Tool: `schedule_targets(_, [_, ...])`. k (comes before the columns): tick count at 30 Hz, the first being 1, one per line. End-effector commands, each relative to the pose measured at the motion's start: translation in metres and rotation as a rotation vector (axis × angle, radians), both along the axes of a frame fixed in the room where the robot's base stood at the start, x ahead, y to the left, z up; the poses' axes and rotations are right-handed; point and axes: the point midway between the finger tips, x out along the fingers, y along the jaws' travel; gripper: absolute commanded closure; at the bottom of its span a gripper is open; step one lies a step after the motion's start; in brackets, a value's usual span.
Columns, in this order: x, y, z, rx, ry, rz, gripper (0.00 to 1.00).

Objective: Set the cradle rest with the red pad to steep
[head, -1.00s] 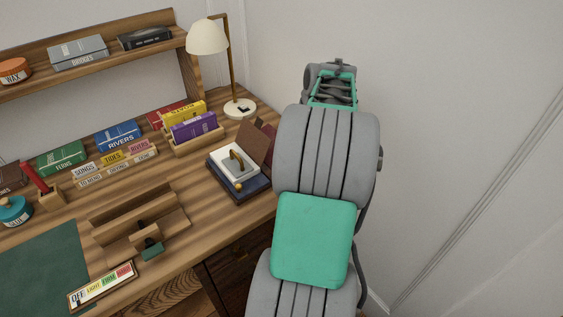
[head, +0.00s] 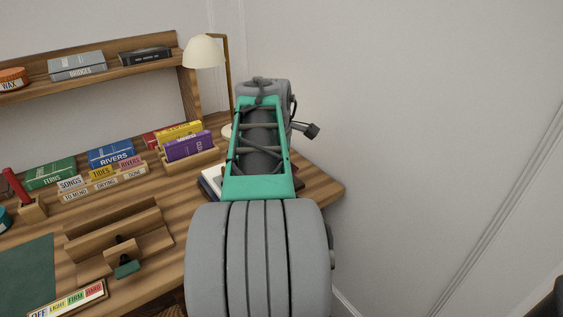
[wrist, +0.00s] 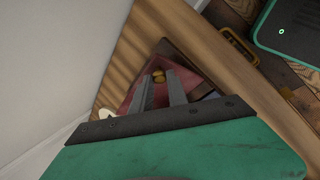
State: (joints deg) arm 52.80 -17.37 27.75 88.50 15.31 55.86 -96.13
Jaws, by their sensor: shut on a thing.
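In the wrist view a dark red pad (wrist: 185,66), seen at a slant, lies under my gripper (wrist: 157,92). Two small round brass knobs (wrist: 157,75) show at the tips of the two grey fingers, and the fingers are shut on brass there. In the head view my arm covers my gripper and most of the cradle rest. Only a dark reddish edge (head: 299,182) shows right of the arm, and a pale book edge (head: 209,181) left of it. The angle of the rest cannot be read from these frames.
A wooden stand (head: 140,239) with a dark green tab is at the front of the desk. A label strip (head: 68,300) reads OFF, LIGHT, FIRM, HARD. Book rows and a lamp (head: 204,52) stand behind. White wall lies close on the right.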

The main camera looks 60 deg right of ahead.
Motion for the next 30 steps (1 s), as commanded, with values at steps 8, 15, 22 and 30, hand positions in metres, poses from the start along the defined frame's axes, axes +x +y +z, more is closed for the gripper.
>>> schedule_targets(8, [0.001, 0.001, 0.0, 0.001, 0.0, 0.0, 0.68])
schedule_targets(15, [0.001, 0.001, 0.0, 0.0, 0.0, 0.001, 0.59])
schedule_targets(22, [0.0, 0.005, 0.013, -0.001, -0.002, 0.002, 0.59])
schedule_targets(30, [-0.007, 0.028, 0.062, -0.001, -0.002, 0.002, 0.59])
